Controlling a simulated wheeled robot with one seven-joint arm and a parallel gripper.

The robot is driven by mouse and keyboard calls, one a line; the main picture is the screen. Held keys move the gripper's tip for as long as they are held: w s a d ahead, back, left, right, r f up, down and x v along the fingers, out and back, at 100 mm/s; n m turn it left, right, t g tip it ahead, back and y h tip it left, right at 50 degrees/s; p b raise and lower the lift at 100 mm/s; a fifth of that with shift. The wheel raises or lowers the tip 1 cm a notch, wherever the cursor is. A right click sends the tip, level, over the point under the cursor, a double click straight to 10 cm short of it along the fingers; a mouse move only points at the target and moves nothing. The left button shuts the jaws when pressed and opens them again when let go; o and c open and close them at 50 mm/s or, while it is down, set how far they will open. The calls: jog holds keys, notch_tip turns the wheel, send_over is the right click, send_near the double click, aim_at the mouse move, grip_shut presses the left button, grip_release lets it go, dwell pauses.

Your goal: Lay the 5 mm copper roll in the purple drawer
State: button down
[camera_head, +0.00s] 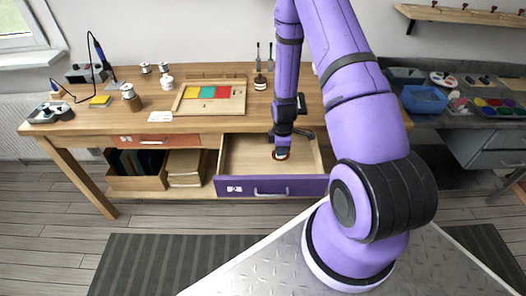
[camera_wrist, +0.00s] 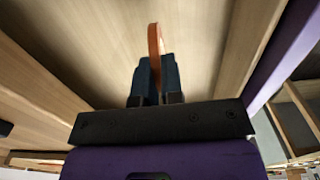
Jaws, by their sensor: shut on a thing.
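The purple drawer (camera_head: 300,187) is pulled open below the workbench, with its bare wooden floor showing. My gripper (camera_head: 281,153) points down inside it, toward the middle of the floor. It is shut on the copper roll (camera_wrist: 154,42), a thin orange-brown disc held on edge between the two dark fingers (camera_wrist: 156,80) in the wrist view. In the head view only a small reddish-brown part of the roll (camera_head: 281,157) shows at the fingertips. I cannot tell whether the roll touches the drawer floor. No width marking on it can be read.
The drawer's wooden walls (camera_wrist: 248,45) stand around the gripper, with free floor on both sides. An orange drawer (camera_head: 155,141) is at the left, shut. The workbench top (camera_head: 190,122) is above and behind, with a tray of coloured squares (camera_head: 212,106) on it.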

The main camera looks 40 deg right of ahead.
jog(key=shift+w+a+f, duration=0.65)
jog(key=shift+w+f, duration=0.05)
jog(key=shift+w, duration=0.4)
jog(key=shift+w+a+f, duration=0.7)
jog(key=shift+w, duration=0.4)
jog(key=shift+w+a+f, duration=0.65)
jog(key=shift+w+f, duration=0.05)
jog(key=shift+w, duration=0.4)
jog(key=c, duration=1.3)
grip_release()
jog(key=shift+f, duration=0.15)
jog(key=shift+o, duration=0.2)
notch_tip(320, 180, up, 12)
jog(key=shift+r, duration=0.25)
